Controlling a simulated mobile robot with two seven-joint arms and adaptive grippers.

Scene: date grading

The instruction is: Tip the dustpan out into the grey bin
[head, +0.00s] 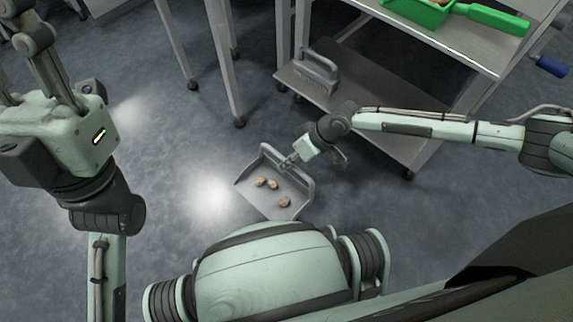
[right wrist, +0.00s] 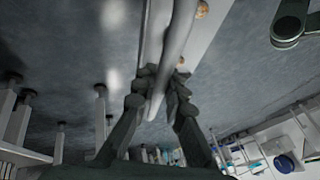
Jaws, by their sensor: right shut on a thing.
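A grey dustpan (head: 266,197) with a raised handle is in the middle of the head view, over the floor. Three brown lumps (head: 284,202) lie in it. My right gripper (head: 289,160) is shut on the dustpan's handle. In the right wrist view, the fingers (right wrist: 164,84) close around the pale handle (right wrist: 178,40), and a brown lump shows at the top edge. My left gripper (head: 22,40) is at the top left of the head view, away from the dustpan; its fingertips are not clear. I cannot make out a grey bin.
A grey cart (head: 455,50) stands at the upper right, with a green tray (head: 425,12) and a green handle on top. A grey handled object (head: 318,75) sits on its lower shelf. Table legs (head: 222,60) stand at the top. The floor left of the dustpan is clear.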

